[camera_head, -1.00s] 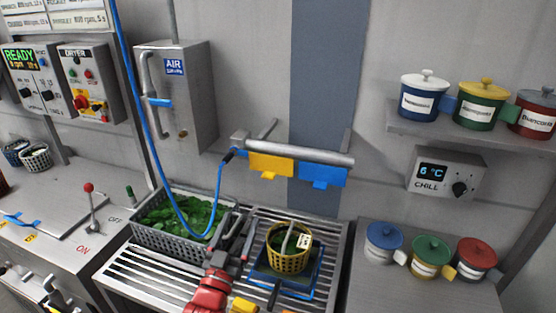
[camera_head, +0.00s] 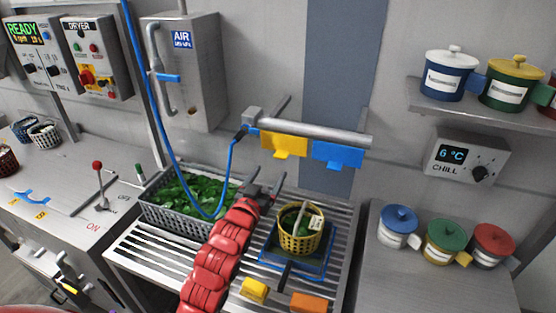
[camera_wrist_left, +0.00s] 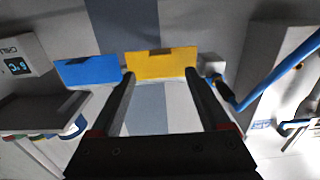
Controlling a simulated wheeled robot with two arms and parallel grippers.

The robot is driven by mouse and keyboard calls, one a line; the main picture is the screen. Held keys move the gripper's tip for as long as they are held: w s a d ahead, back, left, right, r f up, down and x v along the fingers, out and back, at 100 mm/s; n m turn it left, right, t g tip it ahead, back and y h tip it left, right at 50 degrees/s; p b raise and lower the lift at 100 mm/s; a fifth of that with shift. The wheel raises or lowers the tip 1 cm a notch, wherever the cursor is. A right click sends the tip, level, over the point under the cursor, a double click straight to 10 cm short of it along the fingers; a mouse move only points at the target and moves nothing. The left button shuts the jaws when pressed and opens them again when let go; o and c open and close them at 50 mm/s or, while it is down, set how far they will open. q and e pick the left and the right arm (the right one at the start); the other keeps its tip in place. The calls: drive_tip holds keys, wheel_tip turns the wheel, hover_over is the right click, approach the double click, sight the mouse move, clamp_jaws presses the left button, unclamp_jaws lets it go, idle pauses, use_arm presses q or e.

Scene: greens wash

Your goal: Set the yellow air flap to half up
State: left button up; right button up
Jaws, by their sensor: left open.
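The yellow air flap (camera_head: 284,144) hangs from the metal air pipe (camera_head: 312,131) on the wall, left of the blue flap (camera_head: 337,155). The yellow flap also shows in the left wrist view (camera_wrist_left: 161,63), with the blue flap (camera_wrist_left: 88,70) beside it. My left gripper (camera_head: 266,184) is open and empty, below the yellow flap and apart from it in the head view. In the left wrist view its two fingers (camera_wrist_left: 159,85) point toward the yellow flap's plate. My right gripper is not in view.
A yellow basket (camera_head: 300,232) of greens stands on a blue tray on the slatted rack. A grey crate (camera_head: 172,219) of greens is to its left. A blue hose (camera_head: 158,105) loops down to the pipe's left end. Lidded pots (camera_head: 445,242) stand at right.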

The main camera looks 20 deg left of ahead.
sight(279, 158)
use_arm(q)
drive_tip(key=w+p, duration=0.2)
drive_tip(key=w, duration=0.6)
drive_tip(key=shift+d, duration=0.1)
clamp_jaws()
drive_tip(key=shift+f, duration=0.1)
idle(1.2)
